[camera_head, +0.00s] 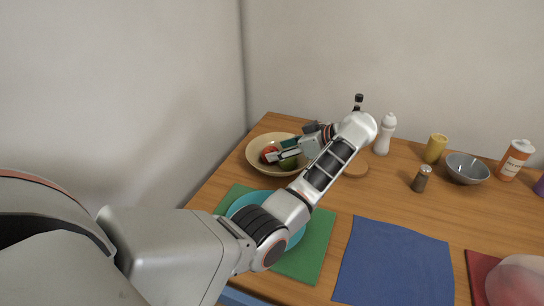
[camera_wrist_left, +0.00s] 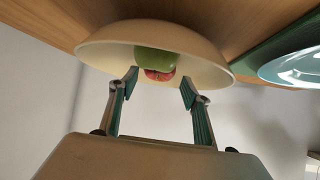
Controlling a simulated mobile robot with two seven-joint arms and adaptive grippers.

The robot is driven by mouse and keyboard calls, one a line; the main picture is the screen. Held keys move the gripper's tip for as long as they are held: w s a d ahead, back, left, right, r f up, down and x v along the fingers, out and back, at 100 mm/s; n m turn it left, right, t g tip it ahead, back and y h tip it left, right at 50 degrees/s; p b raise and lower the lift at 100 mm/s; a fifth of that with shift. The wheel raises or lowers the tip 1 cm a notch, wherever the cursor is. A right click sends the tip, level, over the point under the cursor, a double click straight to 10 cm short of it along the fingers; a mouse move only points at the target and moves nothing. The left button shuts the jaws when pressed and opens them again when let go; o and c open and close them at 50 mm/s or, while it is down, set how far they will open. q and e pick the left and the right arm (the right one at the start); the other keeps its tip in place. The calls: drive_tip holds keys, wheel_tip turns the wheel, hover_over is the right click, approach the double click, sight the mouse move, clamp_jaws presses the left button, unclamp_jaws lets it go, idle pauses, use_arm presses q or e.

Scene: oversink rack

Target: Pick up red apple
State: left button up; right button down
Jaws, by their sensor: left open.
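The red apple (camera_head: 268,153) lies in a cream bowl (camera_head: 252,163) at the table's back left, beside a green fruit (camera_head: 289,164). In the left wrist view the red apple (camera_wrist_left: 160,75) shows as a small part, mostly hidden by the green fruit (camera_wrist_left: 155,59). The cream bowl (camera_wrist_left: 105,47) spans the top of that view. My left gripper (camera_head: 272,156) is at the bowl, over its contents. Its fingers (camera_wrist_left: 159,80) are open and spread to either side of the apple in the wrist view, with nothing held. My right gripper is not in view.
A teal plate (camera_head: 240,203) sits on a green mat (camera_head: 318,250), partly behind my left arm. A blue mat (camera_head: 395,262) lies bare. A wall stands close behind and left.

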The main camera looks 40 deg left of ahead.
use_arm(q)
drive_tip(key=a+f+b, duration=0.1)
drive_tip(key=a+f, duration=0.1)
drive_tip(key=f, duration=0.1)
drive_tip(key=shift+w+a, duration=0.1)
drive_tip(key=shift+a, duration=0.35)
drive_tip(key=shift+r, duration=0.15)
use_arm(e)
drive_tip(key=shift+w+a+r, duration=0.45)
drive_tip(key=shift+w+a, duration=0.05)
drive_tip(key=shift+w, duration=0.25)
